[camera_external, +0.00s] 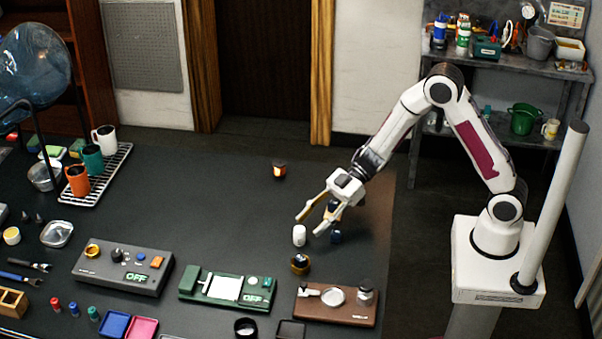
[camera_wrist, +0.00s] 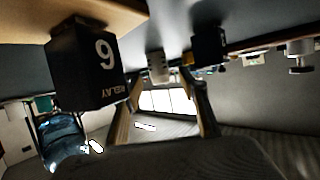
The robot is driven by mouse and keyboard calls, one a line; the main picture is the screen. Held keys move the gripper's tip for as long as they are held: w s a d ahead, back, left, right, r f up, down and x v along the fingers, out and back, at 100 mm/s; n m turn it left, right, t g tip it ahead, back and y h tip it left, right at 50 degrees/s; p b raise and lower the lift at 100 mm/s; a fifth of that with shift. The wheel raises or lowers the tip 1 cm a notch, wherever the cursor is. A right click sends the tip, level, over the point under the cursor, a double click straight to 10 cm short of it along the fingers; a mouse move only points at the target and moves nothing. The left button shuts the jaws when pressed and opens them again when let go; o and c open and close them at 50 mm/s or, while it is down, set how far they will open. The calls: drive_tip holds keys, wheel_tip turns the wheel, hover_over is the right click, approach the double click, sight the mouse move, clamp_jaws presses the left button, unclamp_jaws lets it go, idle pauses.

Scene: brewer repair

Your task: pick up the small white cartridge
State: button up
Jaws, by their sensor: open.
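The small white cartridge (camera_external: 299,235) stands upright on the dark table in the external view. My gripper (camera_external: 308,227) is open, low over the table and tilted down toward the lower left, with its fingertips close to the cartridge. In the wrist view, a pale cylinder (camera_wrist: 158,66), which looks like the cartridge, appears beyond and between the spread fingers of my gripper (camera_wrist: 162,80). Nothing is held. I cannot tell whether a fingertip touches the cartridge.
In the wrist view, a black block marked 6 (camera_wrist: 88,65) and another dark block (camera_wrist: 209,45) flank the cylinder.

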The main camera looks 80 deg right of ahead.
sight(300, 232)
drive_tip(key=shift+w, duration=0.1)
drive_tip(key=shift+r+x, duration=0.1)
drive_tip(key=shift+x, duration=1.15)
drive_tip(key=shift+r+x, duration=0.15)
drive_tip(key=shift+x, duration=1.15)
clamp_jaws()
